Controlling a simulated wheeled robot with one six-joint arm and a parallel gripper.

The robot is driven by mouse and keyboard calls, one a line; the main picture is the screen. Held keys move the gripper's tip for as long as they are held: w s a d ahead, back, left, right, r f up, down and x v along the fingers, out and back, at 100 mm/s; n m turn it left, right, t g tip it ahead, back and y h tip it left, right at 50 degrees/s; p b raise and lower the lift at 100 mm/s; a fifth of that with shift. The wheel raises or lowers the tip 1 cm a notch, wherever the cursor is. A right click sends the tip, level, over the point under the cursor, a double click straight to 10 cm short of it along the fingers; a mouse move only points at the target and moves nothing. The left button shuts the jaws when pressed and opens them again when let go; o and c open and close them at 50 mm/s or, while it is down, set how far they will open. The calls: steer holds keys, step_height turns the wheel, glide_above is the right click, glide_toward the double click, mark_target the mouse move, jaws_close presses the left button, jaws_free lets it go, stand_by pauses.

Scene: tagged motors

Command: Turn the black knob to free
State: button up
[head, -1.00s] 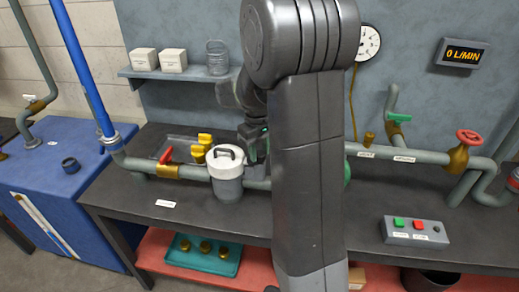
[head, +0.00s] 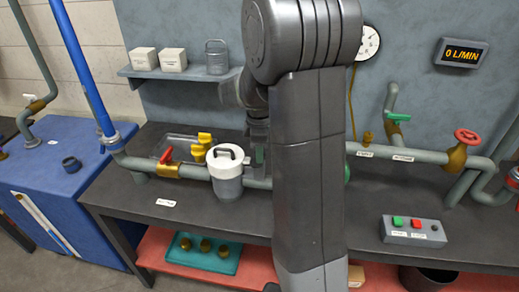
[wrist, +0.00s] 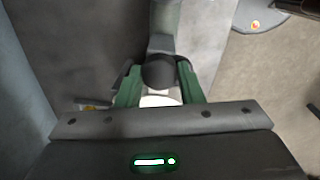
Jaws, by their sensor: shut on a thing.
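In the wrist view, the green fingers of my gripper (wrist: 159,92) are on both sides of a round black knob (wrist: 158,70) and shut on it. A white part (wrist: 160,101) shows just under the knob, and a grey pipe (wrist: 162,28) runs away above it. No marking of the knob's position can be read. In the head view, my gripper (head: 258,150) is low over the bench behind the lidded white-grey canister, partly covered by my arm. The gripped knob is hidden there.
The white-grey canister (head: 226,172) stands close to my gripper. Valves with red (head: 167,155) and yellow (head: 203,139) handles are to its left. A button box (head: 413,231) sits at the right. The flow display (head: 462,53) reads 0 L/MIN.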

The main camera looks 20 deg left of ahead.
steer(key=shift+n, duration=1)
steer(key=o, duration=1)
step_height(320, 180, up, 14)
steer(key=shift+s+d+b, duration=0.2)
steer(key=shift+s+b, duration=0.05)
steer(key=shift+b, duration=0.1)
steer(key=shift+f, duration=0.1)
steer(key=f, duration=1.4)
steer(key=shift+w+a+p, duration=0.15)
steer(key=shift+w+p, duration=0.15)
steer(key=shift+p, duration=0.05)
steer(key=shift+r, duration=0.1)
